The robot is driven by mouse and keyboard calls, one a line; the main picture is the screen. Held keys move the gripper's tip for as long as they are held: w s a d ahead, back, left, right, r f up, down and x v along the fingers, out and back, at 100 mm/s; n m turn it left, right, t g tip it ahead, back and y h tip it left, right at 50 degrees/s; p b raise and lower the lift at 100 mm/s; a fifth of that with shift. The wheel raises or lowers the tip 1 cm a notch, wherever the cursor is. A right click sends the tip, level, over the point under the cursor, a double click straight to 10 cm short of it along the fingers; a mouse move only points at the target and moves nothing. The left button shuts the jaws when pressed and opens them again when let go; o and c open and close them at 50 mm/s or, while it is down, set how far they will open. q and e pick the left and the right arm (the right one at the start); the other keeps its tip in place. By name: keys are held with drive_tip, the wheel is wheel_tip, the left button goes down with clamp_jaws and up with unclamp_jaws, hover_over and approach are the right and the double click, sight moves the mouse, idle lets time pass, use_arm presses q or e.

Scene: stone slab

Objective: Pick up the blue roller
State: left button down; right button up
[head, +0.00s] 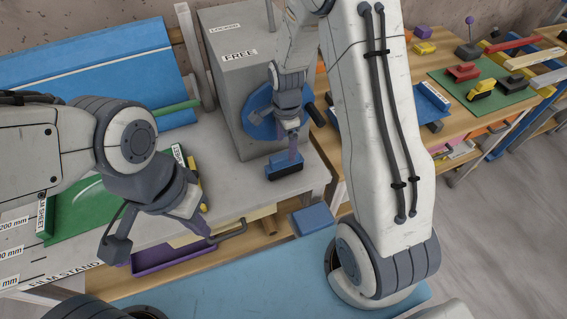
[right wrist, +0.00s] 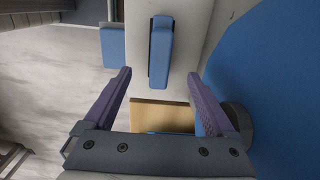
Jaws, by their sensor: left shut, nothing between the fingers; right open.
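My left gripper (head: 203,226) is shut and empty, low at the slab's front edge, well left of the blue piece.
A blue block (head: 313,220) is below the slab edge, also in the right wrist view (right wrist: 113,47). A green sheet (head: 90,212) lies left.

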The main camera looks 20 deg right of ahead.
sight(284, 155)
wheel_tip(284, 155, down, 3)
drive_tip(key=shift+f, duration=0.15)
drive_tip(key=f+p, duration=0.2)
drive_tip(key=f, duration=0.2)
drive_tip(key=shift+a+f, duration=0.1)
drive_tip(key=shift+a, duration=0.1)
drive_tip(key=shift+f, duration=0.6)
clamp_jaws()
